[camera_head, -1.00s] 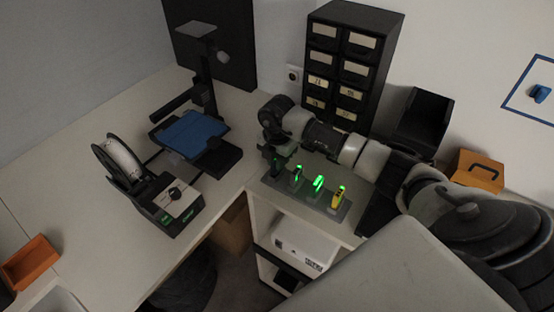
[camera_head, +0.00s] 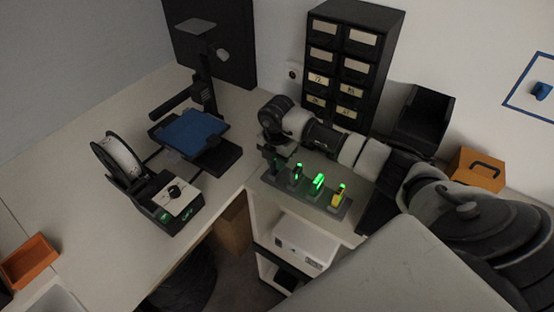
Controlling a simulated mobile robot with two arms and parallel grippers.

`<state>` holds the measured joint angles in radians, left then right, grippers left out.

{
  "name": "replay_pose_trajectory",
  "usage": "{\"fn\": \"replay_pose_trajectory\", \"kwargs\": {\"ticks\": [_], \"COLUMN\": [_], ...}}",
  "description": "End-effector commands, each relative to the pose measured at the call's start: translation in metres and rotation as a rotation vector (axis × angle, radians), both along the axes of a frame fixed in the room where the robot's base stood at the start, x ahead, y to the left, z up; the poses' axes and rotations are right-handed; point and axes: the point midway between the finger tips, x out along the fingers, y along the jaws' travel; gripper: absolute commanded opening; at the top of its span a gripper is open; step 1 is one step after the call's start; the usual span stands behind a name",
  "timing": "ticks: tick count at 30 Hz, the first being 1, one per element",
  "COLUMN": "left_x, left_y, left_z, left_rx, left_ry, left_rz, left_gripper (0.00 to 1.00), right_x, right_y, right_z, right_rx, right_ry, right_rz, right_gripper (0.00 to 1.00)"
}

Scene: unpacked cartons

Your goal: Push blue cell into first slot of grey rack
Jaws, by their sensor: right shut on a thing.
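The grey rack (camera_head: 306,200) lies on the counter near its front edge. A dark cell (camera_head: 297,174), a green cell (camera_head: 316,184) and a yellow cell (camera_head: 339,196) stand upright in it, each with a green glow on top. My right gripper (camera_head: 272,163) points down at the rack's left end, left of the dark cell. It is shut on a small dark thing, apparently the blue cell, mostly hidden by the fingers. I cannot tell how deep it sits in the end slot. My left gripper is not in view.
A black drawer cabinet (camera_head: 352,60) and an open black bin (camera_head: 424,118) stand behind my right arm. An orange case (camera_head: 476,170) is at the right. A printer with a blue plate (camera_head: 192,130) and a spool unit (camera_head: 165,200) stand on the left counter, which has bare room.

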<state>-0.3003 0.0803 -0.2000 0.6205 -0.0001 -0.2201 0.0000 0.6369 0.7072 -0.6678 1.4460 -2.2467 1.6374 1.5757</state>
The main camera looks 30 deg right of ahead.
Motion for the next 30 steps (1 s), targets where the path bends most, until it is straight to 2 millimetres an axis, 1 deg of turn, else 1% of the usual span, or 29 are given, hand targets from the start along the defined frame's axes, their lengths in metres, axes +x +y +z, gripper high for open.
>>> {"fn": "replay_pose_trajectory", "kwargs": {"ticks": [14, 30], "left_x": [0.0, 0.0], "left_y": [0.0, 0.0], "left_z": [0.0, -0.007], "left_rx": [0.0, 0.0], "left_ry": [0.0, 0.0], "left_rz": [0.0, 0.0], "left_gripper": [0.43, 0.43], "right_x": [0.0, 0.0], "right_y": [0.0, 0.0], "right_z": [-0.001, -0.01], "right_rx": [0.0, 0.0], "right_ry": [0.0, 0.0], "right_rz": [0.0, 0.0], "right_gripper": [0.0, 0.0]}}
